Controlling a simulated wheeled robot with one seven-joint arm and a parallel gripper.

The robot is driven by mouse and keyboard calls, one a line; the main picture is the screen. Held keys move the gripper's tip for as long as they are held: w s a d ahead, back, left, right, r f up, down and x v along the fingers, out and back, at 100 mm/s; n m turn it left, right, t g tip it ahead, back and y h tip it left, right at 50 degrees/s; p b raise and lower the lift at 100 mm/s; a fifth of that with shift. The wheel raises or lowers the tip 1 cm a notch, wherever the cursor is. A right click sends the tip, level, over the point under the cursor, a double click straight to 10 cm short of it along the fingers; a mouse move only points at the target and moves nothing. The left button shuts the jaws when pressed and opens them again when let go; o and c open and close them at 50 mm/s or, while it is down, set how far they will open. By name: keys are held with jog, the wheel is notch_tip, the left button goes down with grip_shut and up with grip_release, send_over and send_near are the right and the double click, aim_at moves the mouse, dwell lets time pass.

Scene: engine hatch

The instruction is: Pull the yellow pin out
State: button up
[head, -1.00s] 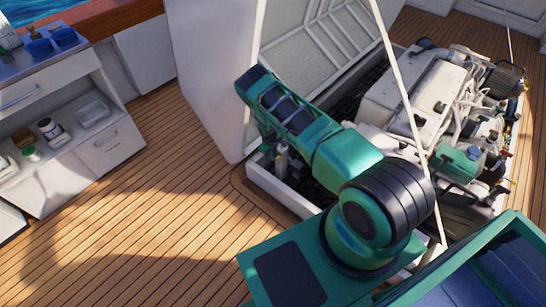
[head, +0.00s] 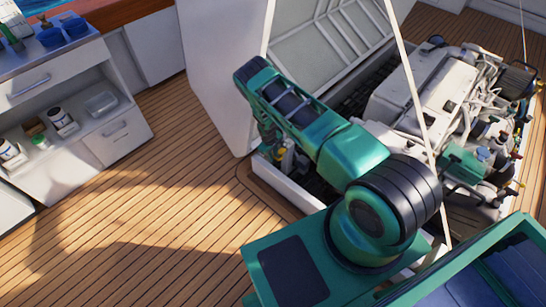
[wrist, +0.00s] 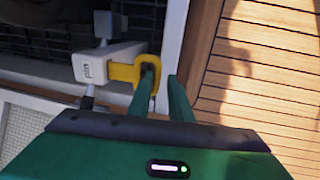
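The yellow pin (wrist: 124,72) shows in the wrist view as a flat tab with a loop at its right end. Its left end meets a white block (wrist: 92,65) with small dark lettering. My gripper (wrist: 161,79) is at the loop with its two green fingers apart. The left finger's tip overlaps the loop's opening; the right finger is to the right of the loop, with a gap. I cannot tell whether either finger touches the pin. In the head view a small yellow spot (head: 282,153) shows below my forearm, where the gripper is mostly hidden.
A white hatch rim (wrist: 172,50) runs beside the pin, with wooden deck (wrist: 260,60) to its right. In the head view the white engine (head: 410,90) and a slanting pale rod (head: 412,75) are at right. A white cabinet (head: 70,165) stands at left; the deck between is clear.

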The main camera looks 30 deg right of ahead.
notch_tip(320, 180, up, 10)
jog(key=a, duration=0.1)
jog(key=shift+s+a+r, duration=0.25)
jog(key=shift+s+a, duration=0.05)
jog(key=shift+a, duration=0.05)
dwell(0.5)
